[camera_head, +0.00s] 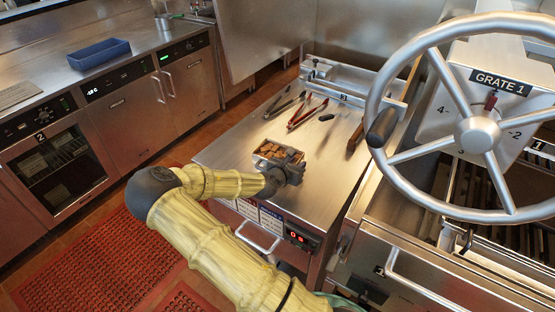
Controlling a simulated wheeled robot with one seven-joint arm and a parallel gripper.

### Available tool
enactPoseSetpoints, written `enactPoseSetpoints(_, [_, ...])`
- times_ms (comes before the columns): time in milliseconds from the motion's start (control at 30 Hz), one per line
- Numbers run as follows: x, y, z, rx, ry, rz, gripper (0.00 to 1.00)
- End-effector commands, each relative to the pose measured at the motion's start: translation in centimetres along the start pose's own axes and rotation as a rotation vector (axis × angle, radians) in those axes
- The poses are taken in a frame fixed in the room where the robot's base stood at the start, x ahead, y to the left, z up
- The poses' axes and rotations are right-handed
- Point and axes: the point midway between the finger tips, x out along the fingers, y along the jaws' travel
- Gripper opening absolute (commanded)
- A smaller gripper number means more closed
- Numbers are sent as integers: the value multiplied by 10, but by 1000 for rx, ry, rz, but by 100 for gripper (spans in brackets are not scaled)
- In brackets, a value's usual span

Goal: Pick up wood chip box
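The wood chip box (268,153) is a small metal box filled with brown wood chips. It is on the steel counter (221,150), near the counter's front left part. My gripper (285,168) is at the box's right front side, at the end of my yellow arm. The gripper and wrist cover part of the box. The fingers are too small and too hidden to tell whether they are open or shut on the box.
Red-handled tongs (304,116) and other tongs (282,104) lie behind the box. A large wheel (478,135) marked GRATE 1 stands at the right. A blue tray (99,54) sits on the left counter. The counter right of the box is mostly clear.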

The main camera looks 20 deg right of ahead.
Motion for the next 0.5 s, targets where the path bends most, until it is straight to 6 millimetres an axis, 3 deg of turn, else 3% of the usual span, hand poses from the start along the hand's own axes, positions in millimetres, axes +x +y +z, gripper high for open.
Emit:
enactPoseSetpoints(200, [23, 0, 0, -1, 1, 0, 29])
enactPoseSetpoints(500, [24, 0, 0, -1, 1, 1, 29])
